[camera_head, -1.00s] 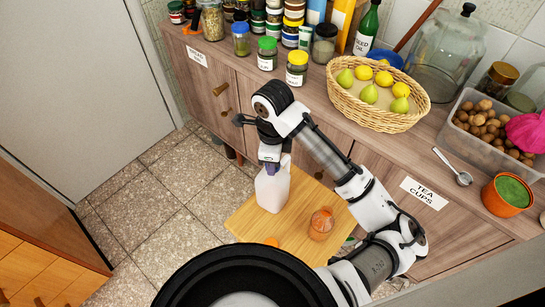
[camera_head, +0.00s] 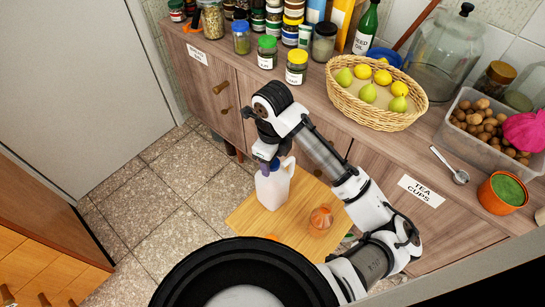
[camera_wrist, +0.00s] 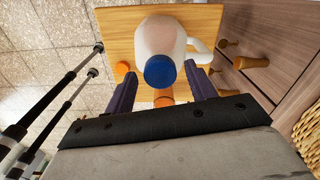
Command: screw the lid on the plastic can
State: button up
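The white plastic can (camera_head: 272,190) stands upright on a small wooden table, its handle on the right. Its blue lid (camera_wrist: 160,71) is on top at the can's mouth in the wrist view; whether it is tight cannot be told. My gripper (camera_wrist: 160,75) is open, with its two dark fingers on either side of the lid and visible gaps between. In the head view my gripper (camera_head: 267,167) is at the top of the can and hides the lid.
An orange jar (camera_head: 320,221) and an orange lid (camera_head: 271,237) are on the wooden table (camera_head: 245,217). Behind is a sideboard (camera_head: 225,75) with a fruit basket (camera_head: 377,112), several jars, and a box of nuts. Wooden knobs stick out from its front. Tiled floor lies left.

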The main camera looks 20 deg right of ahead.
jog(key=o, duration=0.6)
